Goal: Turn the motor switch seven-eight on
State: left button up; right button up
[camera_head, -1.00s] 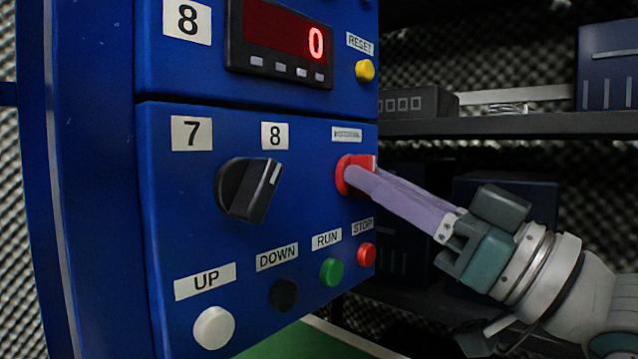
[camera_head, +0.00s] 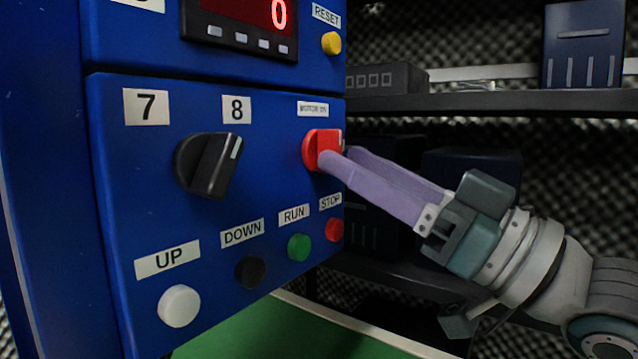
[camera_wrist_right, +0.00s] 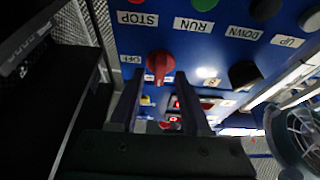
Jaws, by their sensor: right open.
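The red rotary switch (camera_head: 318,149) sits on the right part of the blue panel's lower section, under a small label (camera_head: 313,109) that seems to read motor on. My right gripper (camera_head: 340,158) is open, with its lilac fingers reaching to the switch from the right. In the wrist view the red switch (camera_wrist_right: 160,68) shows between the two dark fingertips (camera_wrist_right: 160,78), with an OFF label to its left. I cannot tell whether a finger touches it. The fingers hide part of the switch in the head view. My left gripper is not in view.
A black selector knob (camera_head: 208,164) points toward the 8 label. Below are white UP (camera_head: 179,306), black DOWN (camera_head: 251,271), green RUN (camera_head: 299,247) and red STOP (camera_head: 334,229) buttons. Above are a yellow RESET button (camera_head: 331,43) and a display reading 0. Dark shelves (camera_head: 480,103) stand behind my arm.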

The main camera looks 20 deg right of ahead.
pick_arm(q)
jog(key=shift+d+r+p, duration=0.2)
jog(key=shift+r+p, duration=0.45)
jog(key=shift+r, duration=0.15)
pick_arm(e)
jog(key=v, duration=0.8)
jog(key=shift+r, duration=0.1)
